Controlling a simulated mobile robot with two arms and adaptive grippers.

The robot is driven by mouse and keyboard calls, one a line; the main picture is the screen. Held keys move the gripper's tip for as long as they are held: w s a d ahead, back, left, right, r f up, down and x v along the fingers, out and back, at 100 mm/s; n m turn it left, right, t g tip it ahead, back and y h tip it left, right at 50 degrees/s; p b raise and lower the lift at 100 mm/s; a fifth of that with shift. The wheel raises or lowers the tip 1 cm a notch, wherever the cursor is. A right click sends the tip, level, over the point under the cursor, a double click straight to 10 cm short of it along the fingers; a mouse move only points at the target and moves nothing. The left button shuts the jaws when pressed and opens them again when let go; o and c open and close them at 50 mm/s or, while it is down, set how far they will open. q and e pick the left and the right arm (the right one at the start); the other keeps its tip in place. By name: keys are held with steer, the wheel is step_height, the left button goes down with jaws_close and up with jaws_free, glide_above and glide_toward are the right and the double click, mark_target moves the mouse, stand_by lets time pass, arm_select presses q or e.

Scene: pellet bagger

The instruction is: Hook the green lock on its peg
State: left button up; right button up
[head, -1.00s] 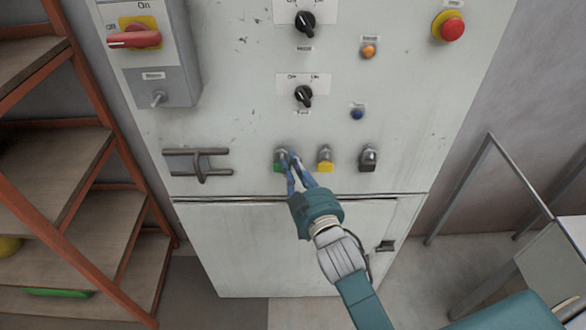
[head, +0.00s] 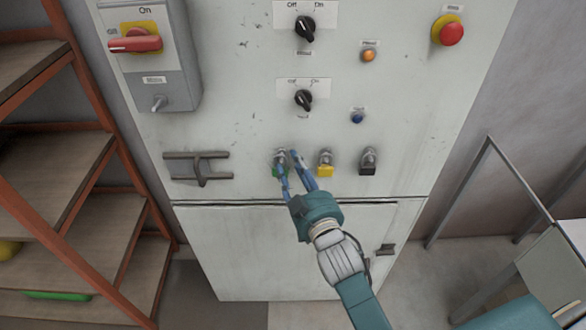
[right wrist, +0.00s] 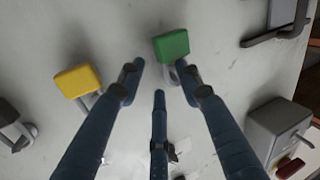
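The green lock (head: 278,171) is at the cabinet front, at the left end of a row with a yellow lock (head: 325,170) and a black lock (head: 368,169). It sits at a grey fitting like the other two; the peg itself is not clear. My right gripper (head: 287,160) is at the green lock, its blue fingers spread and partly covering it. In the right wrist view the green lock (right wrist: 172,45) lies just beyond the open fingertips, nearest the right finger, which partly hides its shackle. No finger clearly grips it. My left gripper is not in view.
The cabinet (head: 230,110) has black rotary knobs, a red stop button (head: 451,31) and a red-handled switch box (head: 170,75). A dark handle (head: 200,168) projects left of the locks. An orange-framed shelf (head: 90,190) stands at the left.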

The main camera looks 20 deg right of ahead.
steer(key=shift+s+f, duration=0.1)
steer(key=shift+f, duration=0.05)
steer(key=s, duration=1.1)
steer(key=shift+s+d+r, duration=0.2)
steer(key=shift+s+r, duration=0.05)
steer(key=shift+s, duration=0.15)
steer(key=s+a+f+g+b, duration=0.1)
steer(key=s+f+g, duration=0.2)
steer(key=f, duration=1)
steer(key=s+a+f+g+y, duration=0.1)
steer(key=s+f+g, duration=0.1)
steer(key=f, duration=1)
steer(key=s+a+f+g+b, duration=0.1)
steer(key=s+f+g, duration=0.2)
steer(key=f, duration=1)
steer(key=s+d+f+g, duration=0.3)
steer(key=s+f+g, duration=0.1)
steer(key=s+f, duration=0.95)
steer(key=s+d+f+g, duration=0.2)
steer(key=s+f, duration=0.4)
steer(key=s, duration=0.3)
steer(key=s+d+f+g+h+b, duration=0.1)
steer(key=s+d+f, duration=0.3)
steer(key=s, duration=0.5)
step_height(320, 180, down, 2)
steer(key=shift+f+m+g+h, duration=0.1)
steer(key=shift+m+g+h, duration=0.2)
steer(key=shift+g, duration=0.6)
